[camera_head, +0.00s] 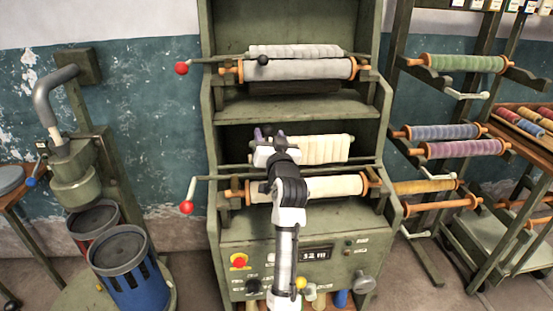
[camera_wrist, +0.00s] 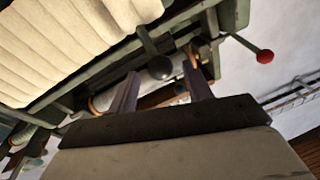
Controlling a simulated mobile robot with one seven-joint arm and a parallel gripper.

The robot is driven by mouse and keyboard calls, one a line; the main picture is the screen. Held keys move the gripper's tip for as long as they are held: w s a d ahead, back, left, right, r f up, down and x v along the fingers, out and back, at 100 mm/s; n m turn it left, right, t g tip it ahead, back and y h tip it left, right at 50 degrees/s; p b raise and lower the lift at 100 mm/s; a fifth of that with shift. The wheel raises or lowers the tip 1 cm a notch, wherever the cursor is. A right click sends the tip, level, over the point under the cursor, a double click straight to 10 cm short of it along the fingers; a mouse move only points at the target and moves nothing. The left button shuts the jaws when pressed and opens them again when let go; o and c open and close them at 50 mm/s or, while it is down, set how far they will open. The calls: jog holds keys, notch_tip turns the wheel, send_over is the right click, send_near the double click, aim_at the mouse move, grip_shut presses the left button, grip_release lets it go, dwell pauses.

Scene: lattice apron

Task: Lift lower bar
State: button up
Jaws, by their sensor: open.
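The lower bar (camera_head: 225,177) is a thin dark green rod across the lower roller bay of the green machine. A lever with a red ball (camera_head: 187,207) hangs at its left end; a red ball also shows at the right in the wrist view (camera_wrist: 265,56). My gripper (camera_head: 268,133) is in front of the lower bay, its fingers pointing up and in. In the wrist view, a black ball knob (camera_wrist: 160,68) on a short stem from the bar appears between the open fingertips (camera_wrist: 160,78). Contact cannot be told. My arm hides this knob in the head view.
Cream rolls (camera_head: 325,186) lie close around the lower bar. An upper bar with its own black knob (camera_head: 262,60) crosses the bay above. A control panel (camera_head: 315,254) is below. A rack of coloured rolls (camera_head: 440,132) stands right; a blue bucket (camera_head: 135,280) stands left.

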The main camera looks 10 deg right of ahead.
jog(key=s+d+f+b, duration=0.1)
jog(key=s+b, duration=0.1)
jog(key=s, duration=0.8)
jog(key=shift+b, duration=0.3)
jog(key=shift+w+f, duration=0.1)
